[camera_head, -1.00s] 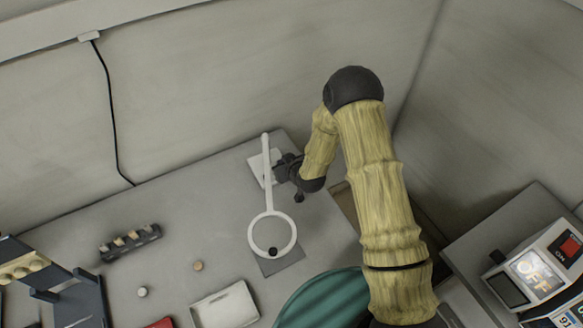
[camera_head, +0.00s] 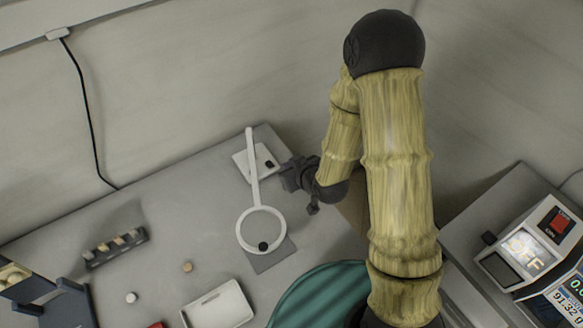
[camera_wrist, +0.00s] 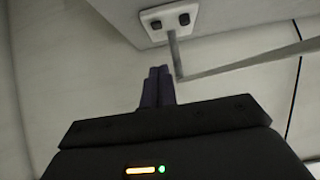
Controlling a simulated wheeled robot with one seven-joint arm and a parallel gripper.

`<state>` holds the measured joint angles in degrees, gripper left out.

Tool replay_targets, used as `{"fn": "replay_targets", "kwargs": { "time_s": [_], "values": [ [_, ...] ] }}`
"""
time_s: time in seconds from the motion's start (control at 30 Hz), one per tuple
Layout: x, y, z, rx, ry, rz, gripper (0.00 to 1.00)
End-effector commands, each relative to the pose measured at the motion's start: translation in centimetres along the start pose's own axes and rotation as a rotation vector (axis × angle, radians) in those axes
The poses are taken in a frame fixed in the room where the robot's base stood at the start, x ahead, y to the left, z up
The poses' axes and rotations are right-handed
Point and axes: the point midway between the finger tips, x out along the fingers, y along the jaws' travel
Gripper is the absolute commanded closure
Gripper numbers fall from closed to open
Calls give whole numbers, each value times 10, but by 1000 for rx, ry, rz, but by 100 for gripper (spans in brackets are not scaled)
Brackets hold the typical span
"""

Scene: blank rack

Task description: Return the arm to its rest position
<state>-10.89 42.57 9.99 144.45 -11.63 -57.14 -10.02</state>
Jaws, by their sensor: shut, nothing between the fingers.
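My arm is bent, with its dark elbow high at the upper right in the head view. My gripper (camera_head: 285,178) hangs just right of a white plate (camera_head: 246,174) at the table's back corner; its fingers are small there. In the wrist view my gripper's fingers (camera_wrist: 158,72) are together, with nothing between them. That view also shows the white plate (camera_wrist: 148,24) with two black knobs and a grey post, beyond the fingertips and apart from them.
A white ring on a long handle (camera_head: 253,175) stretches forward from the plate, over a dark grey square (camera_head: 271,261). A teal round thing (camera_head: 315,295), a white tray (camera_head: 222,308) and a dark block holder (camera_head: 115,248) lie nearer. A device reading OFF (camera_head: 530,250) stands right.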

Motion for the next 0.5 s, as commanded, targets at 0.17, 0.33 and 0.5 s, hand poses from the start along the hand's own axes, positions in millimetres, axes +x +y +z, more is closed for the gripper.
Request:
{"fn": "replay_targets", "kwargs": {
  "time_s": [0.17, 0.33, 0.5],
  "values": [
    [-18, 0, -3, 1, -1, 0, 100],
    [-18, 0, -1, 0, 0, -1, 100],
    [-18, 0, -1, 0, 0, 0, 100]
  ]
}}
